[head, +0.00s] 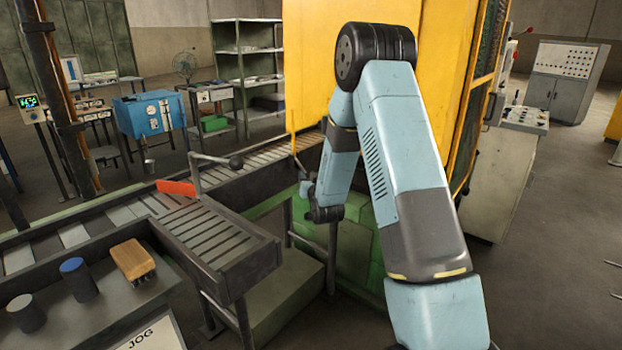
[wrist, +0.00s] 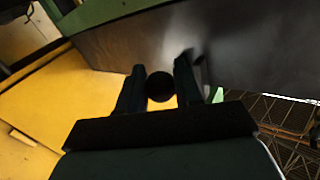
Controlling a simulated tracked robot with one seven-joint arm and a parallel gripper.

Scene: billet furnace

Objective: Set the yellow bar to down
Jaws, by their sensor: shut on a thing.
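A thin yellow bar (head: 294,143) stands nearly upright in the head view, beside the large yellow panel and just left of my arm. Its lower end runs down close to my gripper (head: 306,189), which is small and partly hidden by my arm there. In the wrist view my gripper (wrist: 160,84) has its two dark fingers on either side of a black round knob (wrist: 160,88) and is shut on it. I cannot tell from these frames whether the knob belongs to the yellow bar.
A large yellow panel (head: 324,60) rises behind my arm. A jog panel (head: 150,331) is at the lower left. A green box-like base (head: 357,245) lies below my gripper.

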